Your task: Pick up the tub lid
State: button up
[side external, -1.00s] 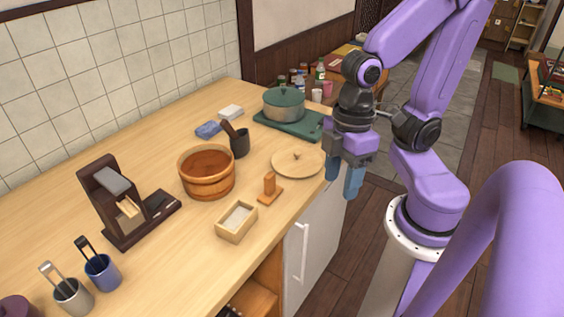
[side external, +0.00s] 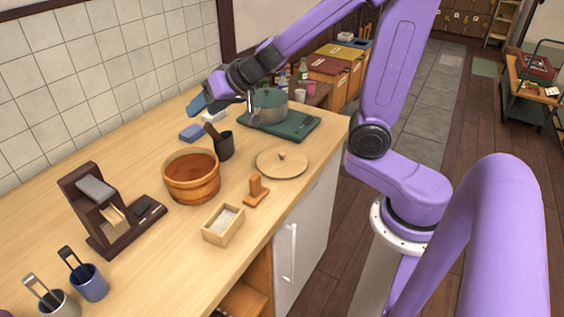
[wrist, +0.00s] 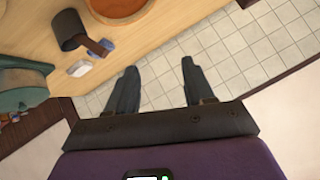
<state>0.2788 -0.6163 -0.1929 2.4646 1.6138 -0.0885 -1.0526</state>
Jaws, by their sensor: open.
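The tub lid (side external: 270,168), a flat round pale wooden disc with a small knob, lies on the counter near its front edge, right of the wooden tub (side external: 191,186). The tub is open on top and also shows at the top of the wrist view (wrist: 122,8). My gripper (side external: 198,104) is at the back of the counter near the tiled wall, left of the green pot and well away from the lid. In the wrist view my gripper (wrist: 158,75) has its blue-grey fingers apart with nothing between them.
A green pot (side external: 268,108) stands on a green board (side external: 300,127). A dark cup (side external: 224,148), a blue block (side external: 192,133) and a white block (side external: 214,117) are behind the tub. A small wooden stand (side external: 256,190) and a box (side external: 223,225) are near the lid.

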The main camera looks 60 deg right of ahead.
aim_at(282, 153)
jog(key=s+d+f+m+g+h, duration=0.25)
jog(key=d+m+h, duration=0.35)
jog(key=d, duration=0.5)
jog(key=s+d+f+m+g, duration=0.4)
jog(key=s+g, duration=0.2)
jog(key=s, duration=0.1)
jog(key=shift+m, duration=0.3)
jog(key=shift+w+x, duration=0.2)
jog(key=shift+x, duration=2.65)
jog(key=shift+w+x, duration=0.15)
jog(key=shift+x, duration=2.7)
jog(key=shift+w+x, duration=0.2)
jog(key=shift+x, duration=2.65)
jog(key=shift+a+r, duration=0.1)
jog(key=shift+c, duration=0.3)
jog(key=shift+t, duration=0.25)
grip_shut()
